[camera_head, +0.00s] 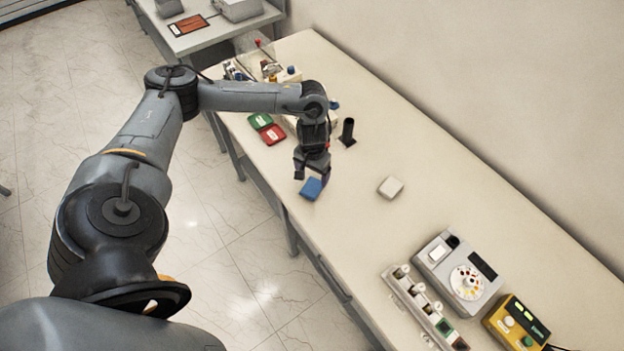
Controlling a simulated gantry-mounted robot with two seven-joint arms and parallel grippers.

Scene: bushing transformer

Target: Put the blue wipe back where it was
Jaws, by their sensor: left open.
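The blue wipe (311,189) is a small folded blue square on the cream table, near its left edge. My left gripper (312,175) points down right over the far side of the wipe, with its fingers apart. One finger overlaps the wipe's right side in the picture; I cannot tell whether it touches it. My right gripper is not in view.
The long table (430,195) holds a white block (390,187), a black upright holder (347,132), a green pad (260,120) and a red pad (272,134). A dial instrument (458,270), a socket strip (418,305) and a yellow meter (516,322) stand at the near end.

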